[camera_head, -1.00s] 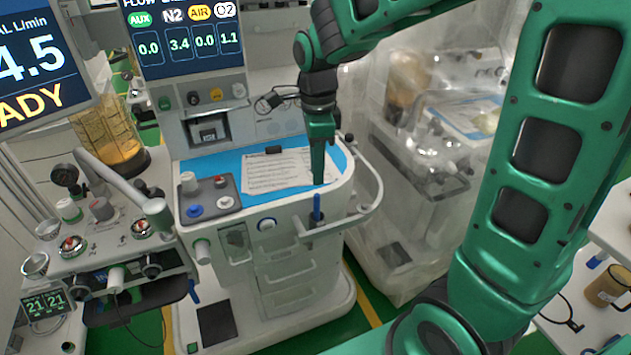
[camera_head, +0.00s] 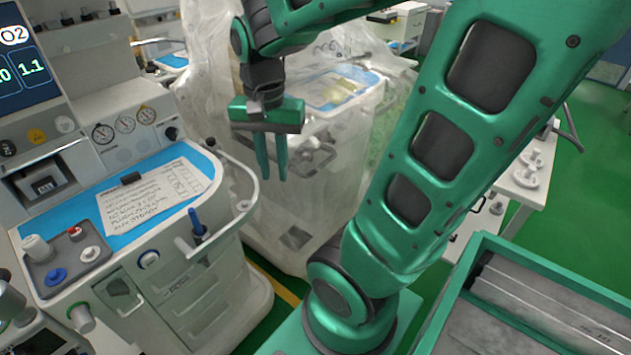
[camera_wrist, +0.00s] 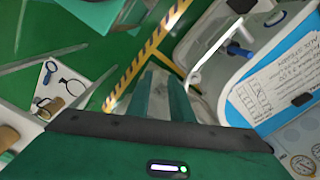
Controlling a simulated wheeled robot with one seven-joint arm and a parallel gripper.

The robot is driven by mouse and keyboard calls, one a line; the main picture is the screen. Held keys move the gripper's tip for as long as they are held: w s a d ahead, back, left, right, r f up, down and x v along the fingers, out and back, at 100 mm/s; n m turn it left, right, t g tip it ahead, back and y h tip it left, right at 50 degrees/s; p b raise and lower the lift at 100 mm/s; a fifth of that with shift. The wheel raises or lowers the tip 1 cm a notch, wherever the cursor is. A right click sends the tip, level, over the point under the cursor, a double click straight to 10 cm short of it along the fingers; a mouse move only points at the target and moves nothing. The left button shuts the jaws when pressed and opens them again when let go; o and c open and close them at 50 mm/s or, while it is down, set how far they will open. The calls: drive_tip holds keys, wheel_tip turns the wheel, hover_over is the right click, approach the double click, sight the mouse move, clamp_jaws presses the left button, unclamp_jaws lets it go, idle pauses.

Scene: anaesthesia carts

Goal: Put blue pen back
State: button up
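The blue pen (camera_head: 196,222) stands upright in a small holder (camera_head: 201,236) on the right side of the near anaesthesia cart (camera_head: 180,290). It also shows at the upper right of the wrist view (camera_wrist: 238,50). My gripper (camera_head: 272,178) hangs to the right of the pen and higher in the head view, clear of the cart's rail. Its two fingers point down, with a gap between them and nothing held. In the wrist view the fingers (camera_wrist: 162,78) are apart and empty, pointing over the floor.
A white curved rail (camera_head: 248,170) borders the cart's right edge near the pen. A written sheet (camera_head: 150,198) lies on the blue top. A plastic-covered cart (camera_head: 320,170) stands behind my gripper. A green-edged tray (camera_head: 545,300) is at lower right. Green floor shows at right.

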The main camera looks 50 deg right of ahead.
drive_tip(key=s+d+f+n, duration=0.1)
drive_tip(key=s+d+n, duration=0.2)
drive_tip(key=s, duration=0.6)
drive_tip(key=n, duration=0.2)
drive_tip(key=shift+s+d+f+n, duration=0.2)
drive_tip(key=shift+s+n, duration=0.1)
drive_tip(key=shift+s, duration=0.05)
